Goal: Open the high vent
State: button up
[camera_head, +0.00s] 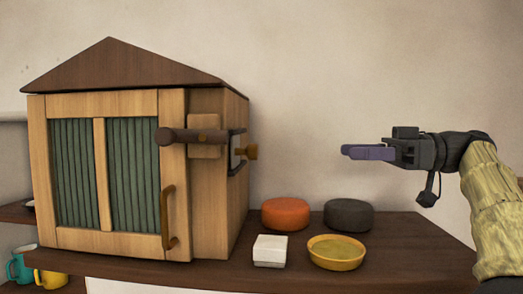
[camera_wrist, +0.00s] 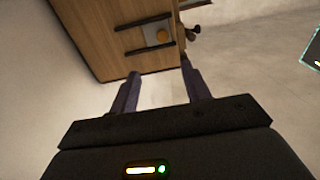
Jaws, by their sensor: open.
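A wooden house-shaped cabinet (camera_head: 177,103) stands on the dark shelf at left. High on its right side is the vent, a small pale panel with a round wooden knob (camera_head: 251,152) between two dark rails. In the wrist view the knob (camera_wrist: 161,35) shows against the panel, with the dark rails (camera_wrist: 146,21) on either side. My gripper (camera_head: 345,152) is open and empty, in the air well to the right of the knob and at about its height. In the wrist view its two fingers (camera_wrist: 160,78) point toward the cabinet's side. I cannot tell whether the panel has shifted along its rails.
A dark turn latch (camera_head: 187,136) and a curved handle (camera_head: 167,218) are on the cabinet's front. An orange round pot (camera_head: 285,214), a dark round pot (camera_head: 348,215), a white block (camera_head: 270,251) and a yellow bowl (camera_head: 336,253) stand on the shelf (camera_head: 420,240). Air between gripper and cabinet is clear.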

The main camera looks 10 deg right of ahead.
aim_at(246, 151)
jog(key=w+a+p, duration=0.2)
jog(key=a+p, duration=0.3)
jog(key=a, duration=1.2)
jog(key=shift+w+a+p, duration=0.2)
jog(key=shift+w+p, duration=0.1)
jog(key=shift+w, duration=0.05)
jog(key=shift+r, duration=0.1)
grip_shut()
